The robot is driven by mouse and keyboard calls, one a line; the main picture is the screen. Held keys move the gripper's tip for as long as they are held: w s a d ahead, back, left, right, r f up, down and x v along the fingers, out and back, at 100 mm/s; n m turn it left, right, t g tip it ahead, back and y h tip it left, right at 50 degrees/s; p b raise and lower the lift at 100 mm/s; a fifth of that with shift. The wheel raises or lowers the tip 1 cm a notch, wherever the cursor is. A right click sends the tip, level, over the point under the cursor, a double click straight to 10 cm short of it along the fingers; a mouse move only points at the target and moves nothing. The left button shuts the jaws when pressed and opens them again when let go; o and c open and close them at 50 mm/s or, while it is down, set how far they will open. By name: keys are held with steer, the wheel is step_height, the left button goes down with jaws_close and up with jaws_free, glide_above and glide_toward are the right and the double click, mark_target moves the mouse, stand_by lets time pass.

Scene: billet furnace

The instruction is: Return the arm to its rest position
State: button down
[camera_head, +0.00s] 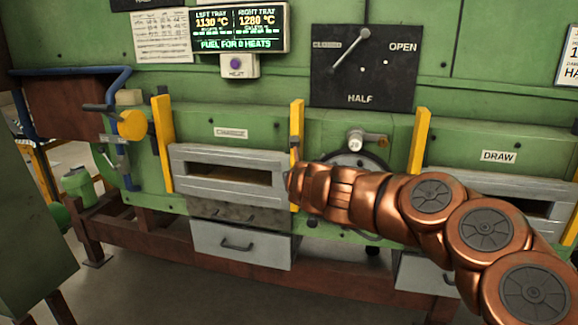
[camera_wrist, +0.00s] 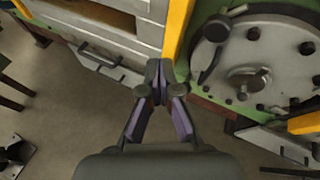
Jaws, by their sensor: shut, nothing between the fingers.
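My copper-coloured arm reaches in from the right in the head view, across the front of the green furnace (camera_head: 300,130). In the wrist view my gripper (camera_wrist: 158,92) is shut and empty. Its fingertips meet in front of the lower end of the yellow post (camera_wrist: 178,30). A round grey bolted cover (camera_wrist: 250,60) is right of the fingers. I cannot tell whether the fingers touch anything.
A drawer (camera_head: 240,245) with a handle is below the charge opening. A lever on a black plate (camera_head: 363,75) marked OPEN and HALF is above. The draw opening (camera_head: 510,190) is partly behind my arm. A green cabinet (camera_head: 35,250) stands at left. Floor shows between.

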steer(key=s+a+r+n+y, duration=0.6)
steer(key=s+a+r+n, duration=0.15)
steer(key=r+n, duration=0.35)
steer(key=s+a+n+g+y, duration=0.3)
steer(key=s+a+n, duration=0.1)
steer(key=s+n, duration=0.7)
steer(key=s+d+f+n+g+h+p, duration=0.1)
steer(key=s+d+f+n+g+h, duration=0.25)
steer(key=s+f, duration=0.5)
steer(key=s+d+f+n+g+h+p, duration=0.1)
steer(key=s+d+f+n+g, duration=0.2)
steer(key=s+d+f+n, duration=0.5)
steer(key=s+d+f+g+h, duration=0.3)
steer(key=s+d, duration=0.4)
steer(key=s, duration=0.3)
steer(key=s+d+f+g+h, duration=0.3)
steer(key=s+d+f, duration=0.1)
steer(key=s+d, duration=0.4)
steer(key=shift+s+f, duration=0.25)
steer(key=shift+s, duration=0.85)
steer(key=c, duration=1.9)
jaws_free()
steer(key=shift+a, duration=0.1)
